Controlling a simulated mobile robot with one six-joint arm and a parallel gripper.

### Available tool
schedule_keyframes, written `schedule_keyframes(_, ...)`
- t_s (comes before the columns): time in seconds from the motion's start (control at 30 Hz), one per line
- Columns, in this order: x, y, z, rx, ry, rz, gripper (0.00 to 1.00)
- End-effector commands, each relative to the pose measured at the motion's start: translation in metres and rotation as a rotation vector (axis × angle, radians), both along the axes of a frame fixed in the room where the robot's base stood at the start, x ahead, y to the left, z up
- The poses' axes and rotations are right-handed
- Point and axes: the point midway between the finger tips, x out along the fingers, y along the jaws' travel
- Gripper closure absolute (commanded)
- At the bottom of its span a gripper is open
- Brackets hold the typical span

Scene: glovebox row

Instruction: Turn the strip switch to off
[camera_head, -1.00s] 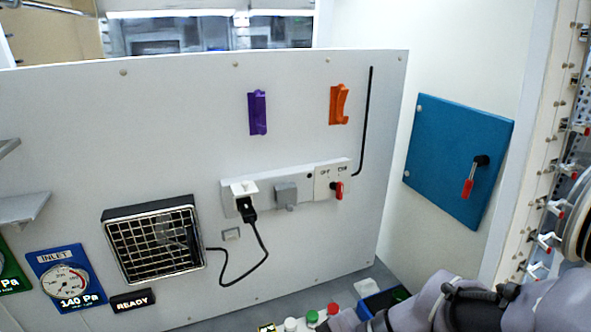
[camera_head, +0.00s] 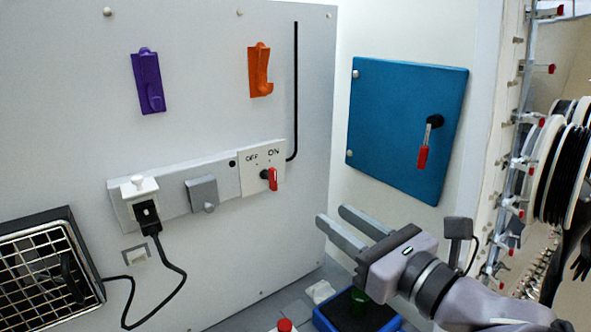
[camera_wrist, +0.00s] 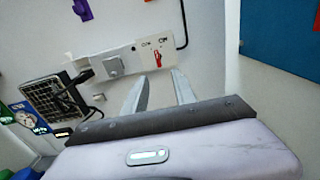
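The strip switch is a red knob (camera_head: 272,179) on a white plate (camera_head: 262,160) marked OFF and ON, at the right end of a power strip (camera_head: 175,192) on the grey wall. The red part points down and slightly right, on the ON side. In the wrist view the red knob (camera_wrist: 158,58) shows just beyond the fingertips. My gripper (camera_head: 331,218) is open and empty, to the right of and below the switch in the head view, apart from it. Nothing hides the switch.
A black plug (camera_head: 146,215) with a cord sits in the strip's left socket. Purple (camera_head: 148,82) and orange (camera_head: 259,70) hooks are above. A blue door (camera_head: 402,130) with a red handle is on the right. A blue bin (camera_head: 335,322) lies below my gripper.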

Motion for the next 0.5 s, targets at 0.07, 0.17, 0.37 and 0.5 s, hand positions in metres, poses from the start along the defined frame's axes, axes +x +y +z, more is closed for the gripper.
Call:
schedule_keyframes(0.07, 0.012, 0.012, -0.002, -0.001, 0.004, 0.009, 0.67)
schedule_keyframes(0.17, 0.037, 0.029, -0.004, -0.003, 0.003, 0.011, 0.67)
schedule_keyframes(0.37, 0.088, 0.064, -0.005, -0.007, 0.003, 0.01, 0.67)
schedule_keyframes(0.5, 0.116, 0.082, -0.004, -0.007, 0.002, 0.008, 0.67)
